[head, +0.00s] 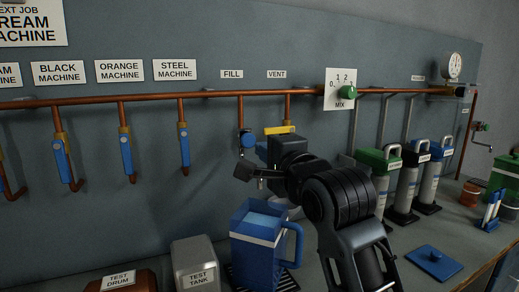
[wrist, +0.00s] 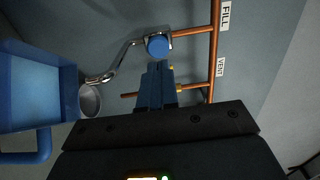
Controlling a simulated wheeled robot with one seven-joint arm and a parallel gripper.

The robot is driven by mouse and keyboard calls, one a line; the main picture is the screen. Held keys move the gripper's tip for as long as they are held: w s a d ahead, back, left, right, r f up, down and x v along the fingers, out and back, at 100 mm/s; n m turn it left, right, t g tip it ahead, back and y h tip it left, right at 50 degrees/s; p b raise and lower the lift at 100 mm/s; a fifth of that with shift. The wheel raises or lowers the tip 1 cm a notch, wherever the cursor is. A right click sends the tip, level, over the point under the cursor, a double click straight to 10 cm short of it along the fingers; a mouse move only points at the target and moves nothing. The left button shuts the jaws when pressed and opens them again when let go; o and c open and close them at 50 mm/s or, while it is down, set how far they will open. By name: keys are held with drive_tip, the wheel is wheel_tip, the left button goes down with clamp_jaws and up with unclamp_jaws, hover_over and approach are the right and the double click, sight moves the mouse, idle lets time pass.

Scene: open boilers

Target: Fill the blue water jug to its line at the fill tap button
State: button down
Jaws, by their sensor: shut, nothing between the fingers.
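The blue water jug (head: 258,250) stands upright on a dark grate, with a pale band around its upper part and its handle to the right. Lighter blue shows inside its open top; I cannot tell the level against the line. It also shows at the left of the wrist view (wrist: 35,100). The round blue fill tap button (wrist: 158,45) is on the copper pipe under the FILL sign; it also shows in the head view (head: 247,139). My gripper (wrist: 158,67) is shut and empty, its fingertips pointing at the button and close to it. Contact is unclear.
The metal spout (wrist: 120,57) curves from the tap toward the jug. A yellow vent handle (head: 280,130) is right beside my gripper. The test tank (head: 195,262) stands left of the jug. Several upright cylinders (head: 405,185) stand right of my arm.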

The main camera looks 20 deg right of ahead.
drive_tip(key=s, duration=0.6)
drive_tip(key=shift+s+b, duration=0.25)
drive_tip(key=shift+b, duration=0.2)
drive_tip(key=shift+f, duration=0.15)
drive_tip(key=s+a+f+n+g, duration=0.1)
drive_tip(key=s+f+n, duration=0.3)
drive_tip(key=s+f, duration=0.55)
drive_tip(key=s+f+n+g, duration=0.1)
drive_tip(key=s+f+n, duration=0.3)
drive_tip(key=s+f, duration=0.55)
drive_tip(key=s+f+n, duration=0.3)
drive_tip(key=s+n, duration=0.2)
drive_tip(key=s, duration=0.6)
drive_tip(key=s+f+n+g, duration=0.1)
drive_tip(key=s+f+n, duration=0.3)
drive_tip(key=s, duration=0.8)
drive_tip(key=shift+n, duration=0.5)
